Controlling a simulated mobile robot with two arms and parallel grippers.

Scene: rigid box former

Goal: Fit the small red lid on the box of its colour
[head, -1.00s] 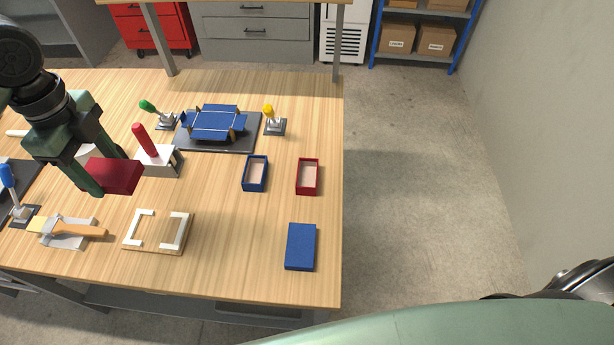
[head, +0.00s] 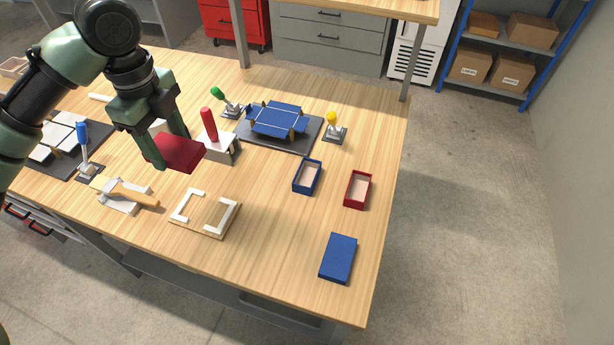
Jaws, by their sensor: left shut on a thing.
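My left gripper (head: 165,150) is shut on the small red lid (head: 181,154) and holds it above the table, left of the boxes. The open red box (head: 357,190) stands at the right part of the table, with a pale inside. The held lid and the red box are well apart. An open blue box (head: 307,176) stands just left of the red box. A blue lid (head: 338,258) lies near the front right of the table. My right gripper is not in view.
A red-handled device (head: 215,142) stands right behind the held lid. A dark plate with a blue box blank (head: 276,119) lies at the back, between green-handled (head: 227,100) and yellow-handled (head: 334,128) clamps. A wooden frame with white corners (head: 205,213) lies in front. The tabletop between frame and blue box is clear.

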